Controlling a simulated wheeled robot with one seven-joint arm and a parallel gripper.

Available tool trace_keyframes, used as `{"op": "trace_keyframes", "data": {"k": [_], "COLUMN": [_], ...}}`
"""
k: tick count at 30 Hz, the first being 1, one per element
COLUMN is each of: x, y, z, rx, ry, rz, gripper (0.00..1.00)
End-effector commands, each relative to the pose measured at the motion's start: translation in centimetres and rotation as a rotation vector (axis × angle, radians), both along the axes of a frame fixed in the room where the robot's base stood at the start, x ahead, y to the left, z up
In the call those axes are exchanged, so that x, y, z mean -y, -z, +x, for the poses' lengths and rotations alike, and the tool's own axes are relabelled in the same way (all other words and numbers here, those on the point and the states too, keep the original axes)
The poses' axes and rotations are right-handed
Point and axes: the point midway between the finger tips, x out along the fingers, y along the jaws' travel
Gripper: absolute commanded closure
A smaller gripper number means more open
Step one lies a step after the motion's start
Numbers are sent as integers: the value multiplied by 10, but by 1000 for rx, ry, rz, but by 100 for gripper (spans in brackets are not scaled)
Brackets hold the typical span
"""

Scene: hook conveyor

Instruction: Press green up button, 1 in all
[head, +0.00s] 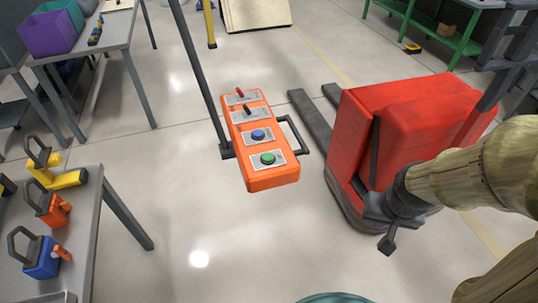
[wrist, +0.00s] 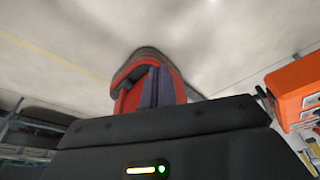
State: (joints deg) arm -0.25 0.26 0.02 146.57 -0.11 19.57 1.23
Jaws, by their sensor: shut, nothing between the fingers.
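An orange control box (head: 259,180) hangs in the middle of the head view on a dark pole. On its face, from far to near, are a red lever switch (head: 240,92), a black lever switch (head: 246,109), a blue button (head: 258,134) and a green button (head: 268,158). My gripper (head: 387,243) is shut and empty, to the right of the box and well apart from it, in front of the red machine. In the wrist view the orange box shows at the right edge (wrist: 291,84); its green button cannot be made out there.
A red pallet truck (head: 400,120) stands on the floor behind my gripper. A black side handle (head: 293,133) sticks out from the box's right side. A grey table (head: 88,220) with padlocks is at the left. Open floor lies below the box.

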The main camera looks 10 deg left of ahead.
Motion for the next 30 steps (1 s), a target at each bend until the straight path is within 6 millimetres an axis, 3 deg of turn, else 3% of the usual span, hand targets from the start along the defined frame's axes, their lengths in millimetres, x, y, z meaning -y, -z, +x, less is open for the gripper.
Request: {"op": "trace_keyframes", "data": {"k": [7, 14, 21, 30], "x": [-22, -68, -127, -213], "y": [-27, -57, -84, -118], "z": [30, 71, 102, 120], "rx": [64, 148, 171, 58], "ry": [183, 469, 757, 1104], "rz": [68, 236, 474, 814], "gripper": [100, 100, 100, 100]}}
